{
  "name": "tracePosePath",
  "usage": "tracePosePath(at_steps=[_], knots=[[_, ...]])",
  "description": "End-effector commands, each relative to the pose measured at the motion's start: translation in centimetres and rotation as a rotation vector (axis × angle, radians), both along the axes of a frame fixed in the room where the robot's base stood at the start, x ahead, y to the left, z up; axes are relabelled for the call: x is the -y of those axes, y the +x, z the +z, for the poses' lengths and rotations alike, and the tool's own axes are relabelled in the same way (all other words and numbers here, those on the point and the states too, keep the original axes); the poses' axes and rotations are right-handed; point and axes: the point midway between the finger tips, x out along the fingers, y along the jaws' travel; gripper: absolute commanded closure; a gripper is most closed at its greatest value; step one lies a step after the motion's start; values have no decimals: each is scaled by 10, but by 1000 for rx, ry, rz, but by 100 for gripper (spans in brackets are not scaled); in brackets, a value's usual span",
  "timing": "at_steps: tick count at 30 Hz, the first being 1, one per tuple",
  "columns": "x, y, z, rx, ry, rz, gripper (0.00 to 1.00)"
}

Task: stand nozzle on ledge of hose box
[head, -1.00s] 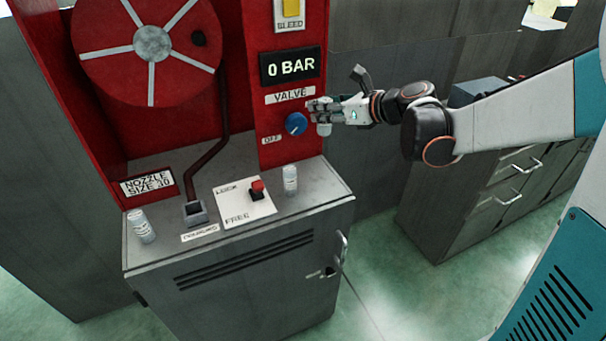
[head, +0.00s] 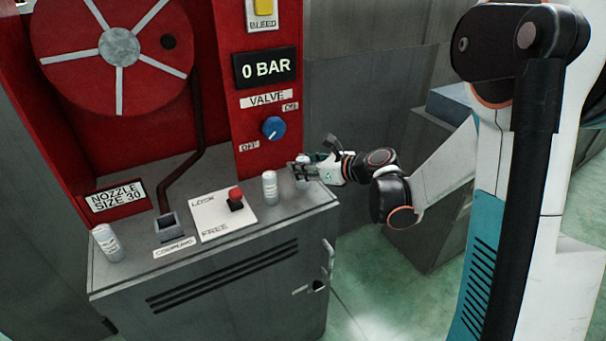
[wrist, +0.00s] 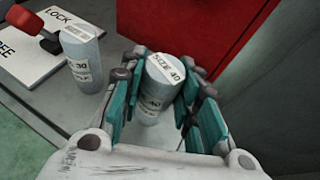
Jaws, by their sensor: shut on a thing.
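My gripper (head: 302,170) is shut on a pale grey cylindrical nozzle (head: 303,184), upright at the right end of the hose box's grey ledge (head: 310,202). In the wrist view this nozzle (wrist: 160,75) stands between the teal finger pads and its top label reads SIZE 40. Its lower end is partly hidden, so I cannot tell whether it touches the ledge. A second nozzle (head: 270,187) stands upright on the ledge just left of my gripper; it shows a 30 in the wrist view (wrist: 82,62). A third nozzle (head: 106,243) stands at the ledge's left end.
A coupling socket (head: 170,228) and a LOCK/FREE plate (head: 215,222) with a red-knobbed lever (head: 236,197) are on the ledge. A sign (head: 115,200) reads NOZZLE SIZE 30. The blue valve knob (head: 273,128) is above; the display (head: 265,68) reads 0 BAR.

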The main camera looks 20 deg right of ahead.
Motion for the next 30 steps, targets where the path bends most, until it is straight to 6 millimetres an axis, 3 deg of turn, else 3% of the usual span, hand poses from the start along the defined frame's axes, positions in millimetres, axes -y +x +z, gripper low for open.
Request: tracePosePath(at_steps=[3,14,15,17,30], knots=[[0,0,-14,1,1,0,100],[0,0,-17,0,0,0,100],[0,0,-16,0,0,0,63],[0,0,-16,0,0,0,50],[0,0,-11,0,0,0,50]])
